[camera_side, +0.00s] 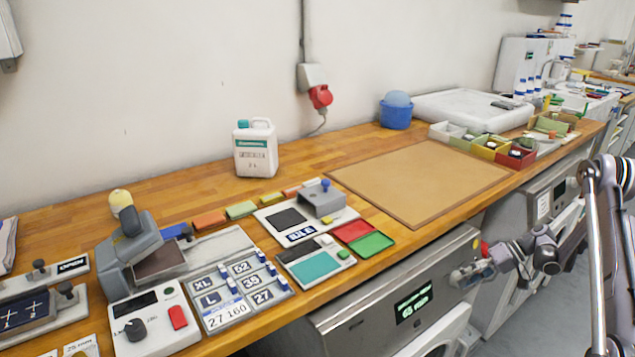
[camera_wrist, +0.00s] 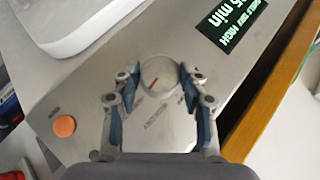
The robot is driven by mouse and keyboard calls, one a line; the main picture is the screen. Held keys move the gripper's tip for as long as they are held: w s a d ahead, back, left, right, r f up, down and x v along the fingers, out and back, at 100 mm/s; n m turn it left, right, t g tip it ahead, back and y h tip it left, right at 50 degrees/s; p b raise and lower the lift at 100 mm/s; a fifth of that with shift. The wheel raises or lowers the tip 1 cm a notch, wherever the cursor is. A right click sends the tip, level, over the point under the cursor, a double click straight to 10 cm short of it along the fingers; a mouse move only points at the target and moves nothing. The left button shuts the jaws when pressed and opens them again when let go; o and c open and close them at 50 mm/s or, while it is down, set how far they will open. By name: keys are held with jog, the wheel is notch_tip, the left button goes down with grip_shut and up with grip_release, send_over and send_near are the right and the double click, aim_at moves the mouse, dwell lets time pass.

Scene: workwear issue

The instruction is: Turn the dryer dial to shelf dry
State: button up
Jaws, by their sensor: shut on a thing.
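The dryer dial (camera_wrist: 158,75) is a round silver knob with a red pointer line. In the wrist view the line slants between lower left and upper right. My gripper (camera_wrist: 160,79) is shut on the dial, with one finger on each side of it. Small printed labels surround the dial, too small to read and partly covered by the fingers. The lit display (camera_wrist: 229,23) shows green text ending in "5 min". In the side view my gripper (camera_side: 468,276) is at the right end of the dryer's front panel (camera_side: 360,322) and hides the dial.
An orange button (camera_wrist: 64,127) sits on the panel, left of the gripper in the wrist view. The wooden worktop (camera_side: 420,238) overhangs the dryer. It carries a tan mat (camera_side: 420,180), a white jug (camera_side: 256,150) and several devices. The mat is bare.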

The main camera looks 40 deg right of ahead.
jog(key=shift+f+m+y, duration=0.1)
jog(key=shift+m+y, duration=0.3)
dwell(0.3)
jog(key=o, duration=1.1)
jog(key=shift+o, duration=0.2)
jog(key=shift+d, duration=0.1)
